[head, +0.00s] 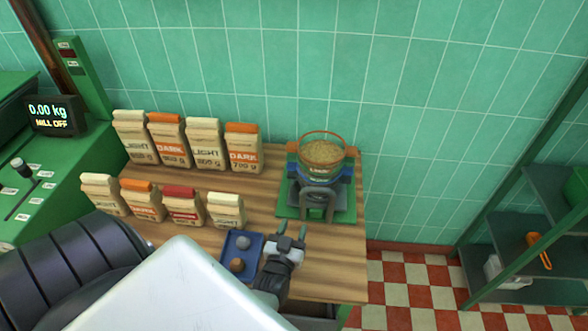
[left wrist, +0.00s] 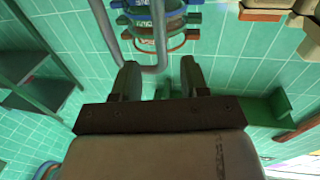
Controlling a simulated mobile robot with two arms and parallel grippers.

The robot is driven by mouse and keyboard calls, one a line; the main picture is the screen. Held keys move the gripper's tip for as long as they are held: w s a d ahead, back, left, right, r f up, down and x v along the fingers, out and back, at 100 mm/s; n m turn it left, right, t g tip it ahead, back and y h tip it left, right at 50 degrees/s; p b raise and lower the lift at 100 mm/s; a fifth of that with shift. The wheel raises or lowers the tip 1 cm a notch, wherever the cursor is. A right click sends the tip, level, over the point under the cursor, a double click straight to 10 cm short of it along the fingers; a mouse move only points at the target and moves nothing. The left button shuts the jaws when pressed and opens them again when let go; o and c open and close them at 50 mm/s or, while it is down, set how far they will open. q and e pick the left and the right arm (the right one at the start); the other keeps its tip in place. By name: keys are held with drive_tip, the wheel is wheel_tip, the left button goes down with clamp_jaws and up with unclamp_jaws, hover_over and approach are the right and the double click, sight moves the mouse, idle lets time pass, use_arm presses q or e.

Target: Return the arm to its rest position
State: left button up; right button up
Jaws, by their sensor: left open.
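My left gripper (head: 291,238) is open and empty in the head view, above the front part of the wooden table, just right of a blue tray. My left arm comes in from the lower left. In the left wrist view the two fingers (left wrist: 159,78) stand apart with nothing between them; a grey bent tube (left wrist: 160,40) shows beyond them. A device (head: 317,198) with a grey arch and a green base stands behind the gripper in the head view, apart from it. My right gripper is not in view.
A round container of grain (head: 321,154) sits on top of the device. Several paper bags (head: 183,207) stand in two rows at the left. The blue tray (head: 231,268) holds small lumps. A green console (head: 40,190) is at far left, a shelf (head: 530,190) at right.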

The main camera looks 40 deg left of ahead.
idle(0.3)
use_arm(q)
drive_tip(key=s+d+r+m+g+h, duration=0.3)
drive_tip(key=s+d+r+g, duration=0.15)
drive_tip(key=s+g, duration=0.35)
drive_tip(key=s+d+r+m+g+h, duration=0.35)
drive_tip(key=s+d+g, duration=0.2)
drive_tip(key=s, duration=0.45)
wheel_tip(320, 180, down, 28)
drive_tip(key=g+b, duration=0.1)
drive_tip(key=b, duration=0.3)
drive_tip(key=s+a+f+g+b, duration=0.1)
drive_tip(key=s+a+f+b, duration=0.2)
drive_tip(key=s+f, duration=1.4)
wheel_tip(320, 180, down, 4)
drive_tip(key=shift+f+g, duration=0.1)
drive_tip(key=shift+g, duration=0.25)
